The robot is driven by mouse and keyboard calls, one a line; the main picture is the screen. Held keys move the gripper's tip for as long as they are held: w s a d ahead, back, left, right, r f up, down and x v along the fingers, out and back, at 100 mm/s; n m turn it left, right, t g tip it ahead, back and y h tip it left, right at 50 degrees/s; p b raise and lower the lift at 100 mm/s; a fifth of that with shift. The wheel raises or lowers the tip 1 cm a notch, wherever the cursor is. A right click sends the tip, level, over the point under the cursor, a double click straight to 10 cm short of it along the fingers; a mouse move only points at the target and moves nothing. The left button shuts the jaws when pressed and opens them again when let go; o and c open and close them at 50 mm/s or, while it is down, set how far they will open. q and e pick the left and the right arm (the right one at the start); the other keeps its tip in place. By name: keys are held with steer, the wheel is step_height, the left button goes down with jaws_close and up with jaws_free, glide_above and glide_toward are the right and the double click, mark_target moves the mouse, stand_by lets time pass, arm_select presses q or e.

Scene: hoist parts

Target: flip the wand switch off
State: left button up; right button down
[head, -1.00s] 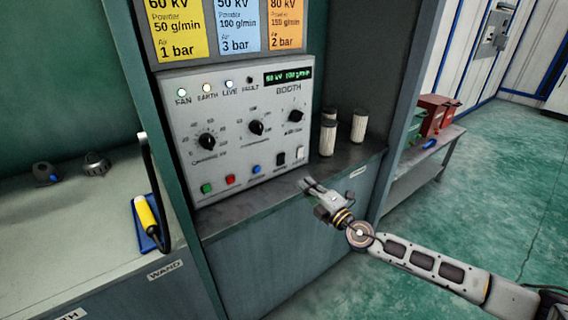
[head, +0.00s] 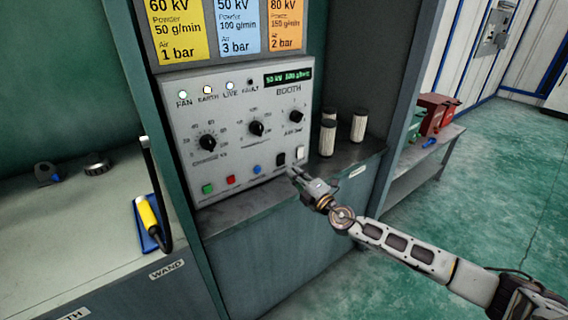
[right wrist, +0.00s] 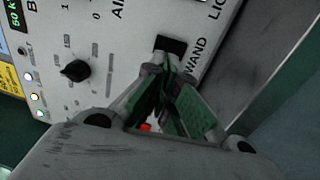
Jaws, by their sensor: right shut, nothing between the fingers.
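The wand switch (head: 281,159) is a small black rocker at the lower right of the grey booth panel (head: 230,100). It also shows in the right wrist view (right wrist: 171,45), beside the word WAND, just beyond my fingertips. My right gripper (head: 293,171) is shut and empty, a little below and right of the switch in the head view. In the right wrist view its fingertips (right wrist: 168,70) point at the switch's lower edge; I cannot tell whether they touch. Which way the rocker is tipped is unclear. My left gripper is out of view.
A white switch (head: 300,153) sits right of the wand switch. Several pale cylinders (head: 327,138) stand on the ledge to the right. A yellow-handled wand (head: 148,215) rests on a blue holder at left. The panel's fan, earth and live lamps are lit.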

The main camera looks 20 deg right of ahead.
mark_target(279, 158)
steer(key=shift+w+a+r, duration=0.15)
steer(key=shift+w+a, duration=0.05)
steer(key=shift+w, duration=0.45)
steer(key=shift+x, duration=1.2)
steer(key=shift+w+a, duration=0.1)
steer(key=shift+w, duration=0.15)
steer(key=shift+w+a+p, duration=0.2)
steer(key=shift+w+p, duration=0.1)
steer(key=shift+w, duration=0.2)
steer(key=shift+w+a+r, duration=0.1)
steer(key=shift+w+a, duration=0.1)
steer(key=shift+w, duration=0.3)
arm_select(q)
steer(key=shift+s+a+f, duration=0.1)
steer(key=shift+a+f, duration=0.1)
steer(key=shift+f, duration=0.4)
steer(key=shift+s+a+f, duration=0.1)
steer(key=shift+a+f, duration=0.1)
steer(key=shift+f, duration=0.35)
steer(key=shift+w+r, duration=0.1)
